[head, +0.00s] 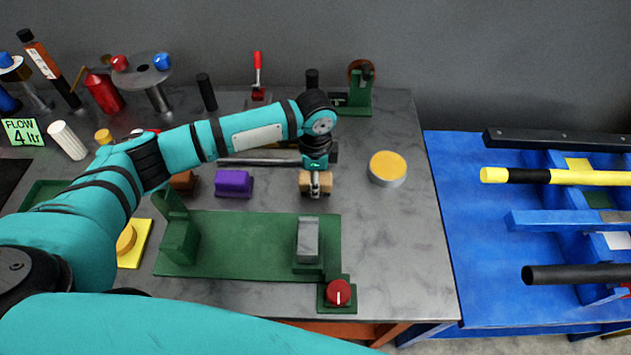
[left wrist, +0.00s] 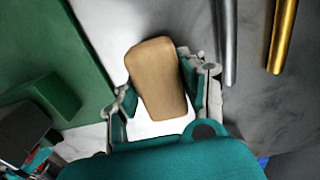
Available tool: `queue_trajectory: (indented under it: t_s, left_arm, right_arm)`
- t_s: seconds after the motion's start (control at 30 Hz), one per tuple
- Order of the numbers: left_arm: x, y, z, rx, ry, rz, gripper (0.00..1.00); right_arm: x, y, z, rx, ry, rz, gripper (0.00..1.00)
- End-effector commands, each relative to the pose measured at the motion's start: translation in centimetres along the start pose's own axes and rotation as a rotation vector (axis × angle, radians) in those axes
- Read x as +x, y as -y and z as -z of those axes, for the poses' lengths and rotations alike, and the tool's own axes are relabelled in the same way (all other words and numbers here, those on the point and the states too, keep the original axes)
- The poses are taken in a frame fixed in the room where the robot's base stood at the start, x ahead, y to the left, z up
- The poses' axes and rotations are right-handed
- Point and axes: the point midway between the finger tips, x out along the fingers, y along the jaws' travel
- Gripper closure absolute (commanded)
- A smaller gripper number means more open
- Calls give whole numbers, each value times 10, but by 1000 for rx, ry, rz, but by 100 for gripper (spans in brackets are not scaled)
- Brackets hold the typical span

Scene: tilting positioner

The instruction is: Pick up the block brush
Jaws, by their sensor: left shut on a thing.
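The block brush (head: 305,187) shows as a tan wooden block at the end of my left arm, just behind the green positioner frame. My left gripper (head: 316,186) points down over it and is shut on it. In the left wrist view the block brush (left wrist: 157,82) lies between the two fingers of the left gripper (left wrist: 156,80), one finger at each side. The brush's underside is hidden, and I cannot tell whether it touches the table. My right gripper is not in view.
The green positioner frame (head: 235,240) stands in front, with a red knob (head: 338,292) at its corner. A purple block (head: 234,181) is left of the brush, and a yellow-topped round tin (head: 388,167) is right. The grey table (head: 405,240) is clear at right, beside a blue rack (head: 460,220).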

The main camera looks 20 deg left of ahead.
Motion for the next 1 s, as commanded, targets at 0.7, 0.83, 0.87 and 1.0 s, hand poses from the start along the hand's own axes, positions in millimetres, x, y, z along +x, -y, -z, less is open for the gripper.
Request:
queue_trajectory:
  t_s: [0.7, 0.83, 0.87, 1.0]
  left_arm:
    - [-61, 1, 1, 0, -3, 4, 92]
    - [-83, 1, 1, 0, -2, 3, 92]
    - [-87, 1, 1, 0, -2, 3, 92]
    - [-98, 0, 0, 0, -1, 0, 92]
  right_arm:
    - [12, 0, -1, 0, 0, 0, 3]
    - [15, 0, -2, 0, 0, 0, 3]
    - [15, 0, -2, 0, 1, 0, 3]
    - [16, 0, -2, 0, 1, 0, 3]
